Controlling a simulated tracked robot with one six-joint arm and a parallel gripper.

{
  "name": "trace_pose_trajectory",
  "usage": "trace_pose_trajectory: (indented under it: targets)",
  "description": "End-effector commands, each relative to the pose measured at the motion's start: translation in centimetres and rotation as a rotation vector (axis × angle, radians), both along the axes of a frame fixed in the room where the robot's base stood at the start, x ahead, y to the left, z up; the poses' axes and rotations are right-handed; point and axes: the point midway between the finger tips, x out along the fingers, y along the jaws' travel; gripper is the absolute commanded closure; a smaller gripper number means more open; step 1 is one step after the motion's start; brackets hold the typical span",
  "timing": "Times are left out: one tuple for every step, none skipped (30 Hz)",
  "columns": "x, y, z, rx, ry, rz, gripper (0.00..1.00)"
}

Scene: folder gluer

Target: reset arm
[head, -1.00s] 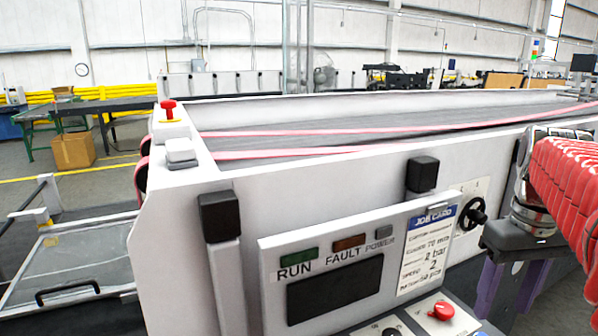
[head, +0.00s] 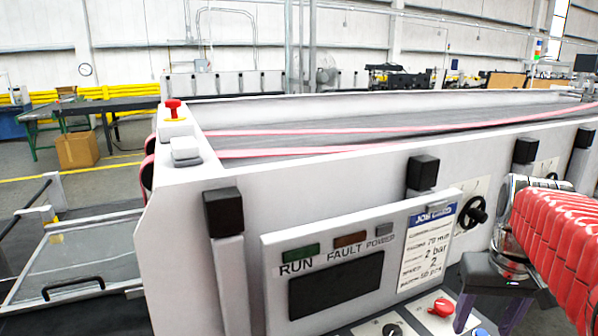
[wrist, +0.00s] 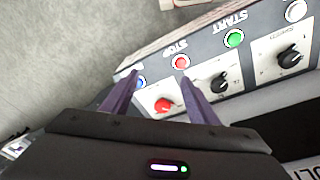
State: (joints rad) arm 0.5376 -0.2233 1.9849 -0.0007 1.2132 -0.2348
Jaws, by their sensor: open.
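My gripper (wrist: 163,95) shows in the wrist view with two purple fingers spread apart and nothing between them. Past the fingertips is a control panel (wrist: 263,68) with a red stop button (wrist: 181,62), a green start button (wrist: 234,38), a red knob (wrist: 164,104) and black knobs. In the head view my arm with its red sleeve comes in at the right edge, and the dark gripper body (head: 500,283) hangs low there. The red knob also shows in the head view (head: 442,307).
The white machine (head: 330,185) with pink belts fills the middle. Its display panel (head: 335,285) and job card (head: 428,248) face me, with a black handwheel (head: 473,212) beside them. A red emergency button (head: 173,108) stands on the far left corner. A cardboard box (head: 77,150) lies on the floor behind.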

Motion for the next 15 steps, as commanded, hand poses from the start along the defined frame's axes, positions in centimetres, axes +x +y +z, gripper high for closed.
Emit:
trace_pose_trajectory:
  targets:
    - [-0.2,1.2,-0.4,-0.006,-0.018,0.001,0.46]
    - [-0.2,1.8,-0.7,-0.008,-0.029,-0.003,0.46]
    - [-0.3,2.7,-1.1,-0.013,-0.048,-0.004,0.46]
    - [-0.4,3.5,-1.4,-0.016,-0.062,-0.004,0.46]
    - [-0.5,4.2,-1.7,-0.019,-0.076,-0.003,0.46]
    - [-0.7,5.3,-2.1,-0.022,-0.095,0.000,0.46]
    - [-0.9,6.1,-2.4,-0.023,-0.108,0.004,0.46]
    - [-1.1,6.8,-2.6,-0.024,-0.122,0.008,0.46]
    - [-1.3,7.8,-3.0,-0.026,-0.140,0.016,0.46]
    - [-1.5,8.6,-3.2,-0.027,-0.153,0.023,0.46]
    - [-1.7,9.3,-3.5,-0.027,-0.167,0.030,0.46]
    - [-2.1,10.3,-3.9,-0.026,-0.182,0.042,0.46]
    - [-2.3,11.1,-4.1,-0.027,-0.195,0.052,0.46]
    - [-2.6,11.8,-4.3,-0.026,-0.206,0.064,0.46]
    - [-2.9,12.7,-4.6,-0.025,-0.222,0.081,0.46]
